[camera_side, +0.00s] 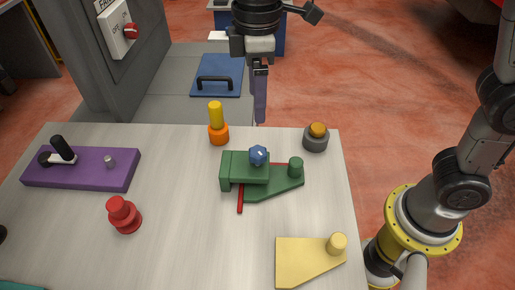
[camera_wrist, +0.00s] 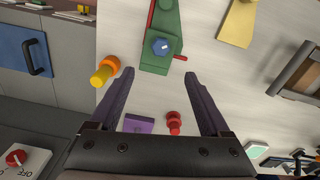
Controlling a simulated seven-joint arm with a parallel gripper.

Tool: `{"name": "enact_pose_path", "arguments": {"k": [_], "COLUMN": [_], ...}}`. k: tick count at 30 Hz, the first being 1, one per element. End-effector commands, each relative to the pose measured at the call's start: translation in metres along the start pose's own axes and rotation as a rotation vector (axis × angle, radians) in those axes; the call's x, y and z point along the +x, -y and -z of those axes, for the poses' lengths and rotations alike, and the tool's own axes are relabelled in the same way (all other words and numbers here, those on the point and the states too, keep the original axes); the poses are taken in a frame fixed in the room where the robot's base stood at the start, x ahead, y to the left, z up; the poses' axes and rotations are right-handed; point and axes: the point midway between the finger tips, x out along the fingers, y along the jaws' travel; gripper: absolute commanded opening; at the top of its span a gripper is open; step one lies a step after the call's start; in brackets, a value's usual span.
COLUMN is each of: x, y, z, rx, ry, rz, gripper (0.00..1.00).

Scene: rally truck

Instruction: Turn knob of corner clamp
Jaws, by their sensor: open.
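The green corner clamp (camera_side: 235,168) lies on the light table near its back edge. A blue faceted knob (camera_side: 258,155) sits on top of it, and a red rod (camera_side: 240,198) sticks out at its front. My gripper (camera_side: 260,118) points down behind and above the clamp, apart from it, with its fingers overlapping in this view. In the wrist view my gripper (camera_wrist: 160,73) is open and empty. There the clamp (camera_wrist: 168,22) and its blue knob (camera_wrist: 161,46) lie above the fingertips, roughly centred between them.
An orange piece with a yellow peg (camera_side: 217,125) stands left of the clamp, and a grey round piece with an orange top (camera_side: 316,138) to its right. A red knob piece (camera_side: 124,214), purple block (camera_side: 90,178) and yellow wedge (camera_side: 300,262) stand farther off. The table's front middle is clear.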

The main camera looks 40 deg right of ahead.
Motion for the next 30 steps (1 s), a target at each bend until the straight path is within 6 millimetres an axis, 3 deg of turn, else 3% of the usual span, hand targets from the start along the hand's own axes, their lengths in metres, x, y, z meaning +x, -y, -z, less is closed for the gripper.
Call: {"name": "enact_pose_path", "arguments": {"k": [6,12,20,30], "x": [0.001,0.003,0.019,0.084], "y": [0.001,0.001,0.002,0.002], "z": [0.000,0.000,-0.001,-0.002], "rx": [-0.448,-0.678,-0.711,-0.708], "ry": [0.001,0.002,0.005,0.006], "rz": [0.000,0.002,0.005,0.006], "gripper": [0.81,0.81,0.81,0.81]}}
